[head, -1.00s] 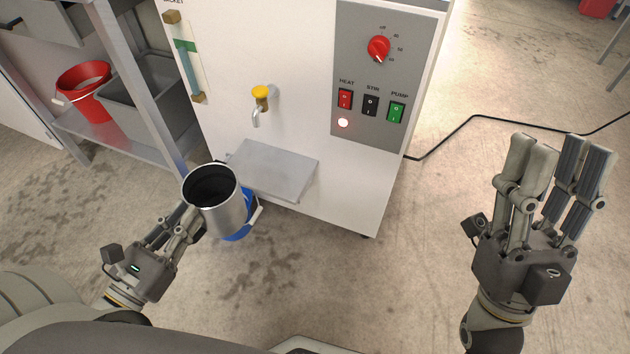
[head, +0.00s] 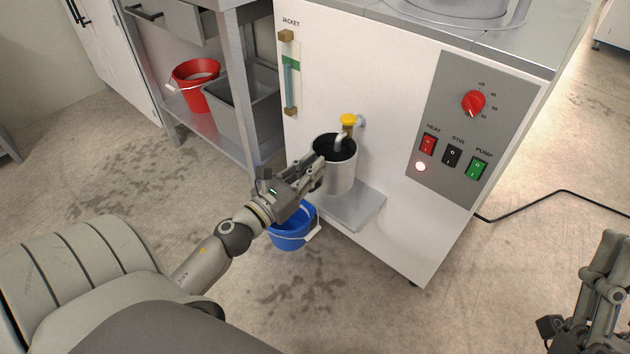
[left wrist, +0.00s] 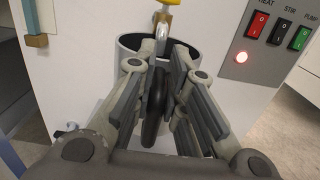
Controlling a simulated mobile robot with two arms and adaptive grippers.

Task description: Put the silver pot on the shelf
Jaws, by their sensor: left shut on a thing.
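The silver pot (head: 341,180) is an open, upright metal cylinder with a dark inside. It is under the yellow-topped tap (head: 348,122) on the white machine. The small grey shelf (head: 367,209) juts from the machine below; the pot covers its left back part. I cannot tell whether the pot touches it. My left gripper (head: 314,172) is shut on the pot's black handle (left wrist: 155,108), at the pot's left side. The pot's rim also shows in the left wrist view (left wrist: 192,47). My right gripper (head: 606,265) is at the lower right edge, partly cut off, away from the pot.
A blue bucket (head: 291,232) stands on the floor below and left of the shelf. The machine's control panel (head: 462,130) with switches is to the right. A red bucket (head: 196,88) and a grey bin (head: 240,112) sit on a rack at the left. A black cable (head: 540,202) lies on the floor.

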